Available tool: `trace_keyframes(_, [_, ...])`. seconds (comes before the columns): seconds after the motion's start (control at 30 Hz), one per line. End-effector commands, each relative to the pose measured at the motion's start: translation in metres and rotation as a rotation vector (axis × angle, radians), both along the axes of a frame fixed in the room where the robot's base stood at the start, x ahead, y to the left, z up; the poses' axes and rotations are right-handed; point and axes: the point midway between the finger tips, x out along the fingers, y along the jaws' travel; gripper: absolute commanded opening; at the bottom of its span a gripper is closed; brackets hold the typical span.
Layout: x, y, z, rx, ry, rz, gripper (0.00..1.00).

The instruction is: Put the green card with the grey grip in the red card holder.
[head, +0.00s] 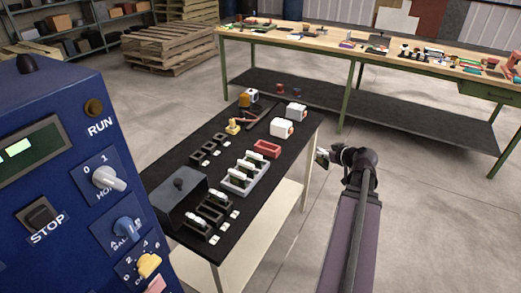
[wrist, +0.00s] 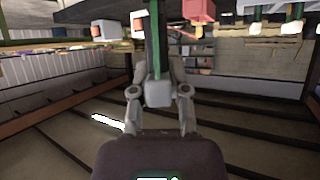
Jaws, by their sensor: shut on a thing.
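The red card holder (head: 267,148) sits on the black table top, toward its right edge, in the head view. My gripper (head: 322,156) is just off that right edge, apart from the holder, and small in this view. In the wrist view my gripper (wrist: 158,98) is shut on the grey grip (wrist: 158,92) of the green card (wrist: 157,42). The card stretches away from the fingers, past the top of the picture. In the wrist view a red block (wrist: 198,11) shows right of the card; I cannot tell whether it is the holder.
A grey rack (head: 246,179) with several cards stands beside the red holder. White boxes (head: 282,128), dark holders and a grey box (head: 178,190) share the black table. A blue control panel (head: 75,185) fills the left. A long workbench (head: 345,45) stands behind; open floor lies right.

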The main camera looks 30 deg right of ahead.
Motion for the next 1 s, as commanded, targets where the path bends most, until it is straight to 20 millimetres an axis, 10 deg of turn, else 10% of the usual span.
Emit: trace_keyframes(1.0, [0.021, 0.029, 0.0, 0.0, 0.0, 0.052, 0.0])
